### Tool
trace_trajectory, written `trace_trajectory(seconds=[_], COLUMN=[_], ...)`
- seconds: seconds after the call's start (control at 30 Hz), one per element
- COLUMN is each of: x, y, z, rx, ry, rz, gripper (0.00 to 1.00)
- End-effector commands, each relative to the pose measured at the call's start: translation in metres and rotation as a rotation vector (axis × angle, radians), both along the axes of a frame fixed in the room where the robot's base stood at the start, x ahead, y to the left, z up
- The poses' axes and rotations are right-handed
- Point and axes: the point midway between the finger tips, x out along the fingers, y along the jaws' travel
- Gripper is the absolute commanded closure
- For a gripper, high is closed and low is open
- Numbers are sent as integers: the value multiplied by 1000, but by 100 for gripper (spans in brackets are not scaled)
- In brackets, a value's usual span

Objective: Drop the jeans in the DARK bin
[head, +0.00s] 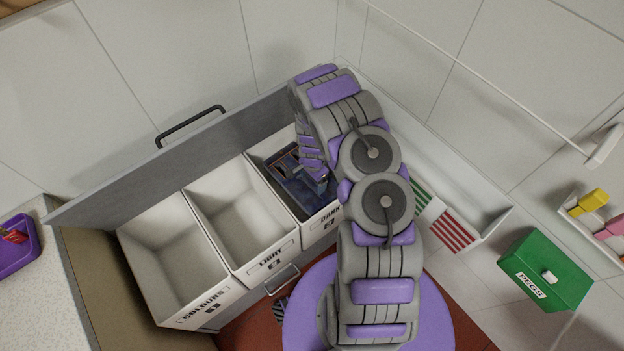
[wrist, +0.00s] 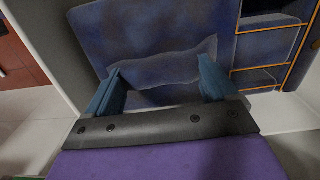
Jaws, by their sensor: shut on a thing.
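The jeans (head: 287,176) are dark blue denim with orange stitching. They lie inside the DARK bin (head: 321,226), a white bin with a black label, in the head view. My gripper (head: 322,182) reaches down into that bin, partly hidden by my arm. In the wrist view the jeans (wrist: 140,45) fill the area ahead of my gripper (wrist: 165,88). Its two blue-grey fingers are shut on a raised fold of the denim. The white bin wall (wrist: 275,115) shows beside the cloth.
The LIGHT bin (head: 270,262) and COLOURS bin (head: 205,306) stand left of the DARK bin, both empty. A grey drawer front (head: 180,160) runs behind them. A white trough with striped cloths (head: 453,232) and a green PEGS box (head: 545,270) are at right.

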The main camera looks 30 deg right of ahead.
Motion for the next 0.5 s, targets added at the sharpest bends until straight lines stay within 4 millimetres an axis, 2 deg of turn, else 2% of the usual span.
trace_trajectory(seconds=[0.23, 0.27, 0.37, 0.5], x=[1, 1, 0, 0], y=[2, 2, 1, 0], z=[1, 1, 1, 0], rx=[-3, -3, -2, 0], ry=[-1, -1, -1, 0], rz=[1, 1, 1, 0], gripper=[99, 11, 1, 0])
